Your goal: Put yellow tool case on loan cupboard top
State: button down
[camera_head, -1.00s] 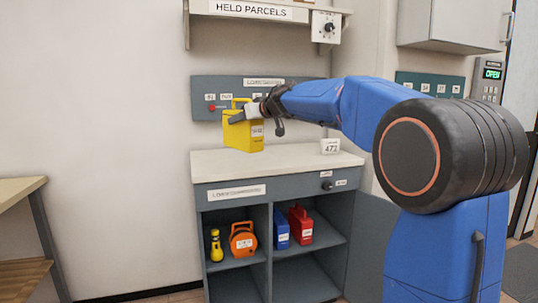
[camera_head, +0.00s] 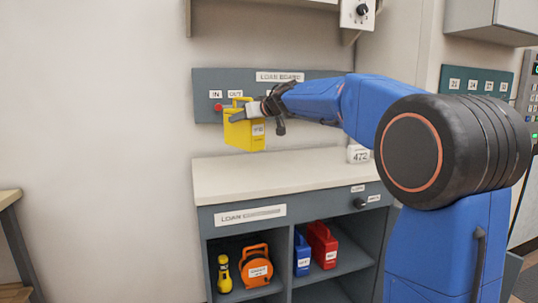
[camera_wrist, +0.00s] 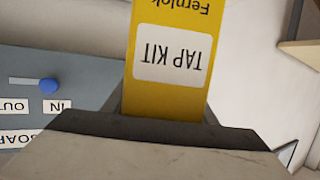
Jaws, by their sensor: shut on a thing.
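The yellow tool case (camera_head: 241,134) hangs upright from my gripper (camera_head: 248,112), which is shut on its handle. In the head view the case is in the air above the left back part of the loan cupboard top (camera_head: 270,178), with a gap below it. The top is pale and mostly bare. In the wrist view the yellow case (camera_wrist: 170,95) fills the upper middle, with an upside-down label reading TAP KIT. The gripper hides its handle there.
A small 472 sign (camera_head: 359,154) stands at the top's right back. The loan board (camera_head: 207,90) is on the wall behind the case. Shelves below hold a yellow torch (camera_head: 224,273), an orange reel (camera_head: 256,266), a blue case (camera_head: 302,254) and a red case (camera_head: 322,244).

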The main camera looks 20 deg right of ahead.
aim_at(258, 138)
jog(key=shift+f, duration=4.5)
jog(key=c, duration=0.8)
grip_release()
jog(key=shift+f, duration=0.15)
jog(key=shift+o, duration=0.2)
jog(key=shift+s+d+r, duration=0.2)
jog(key=shift+s+r, duration=0.1)
jog(key=shift+s, duration=0.2)
jog(key=v, duration=1.1)
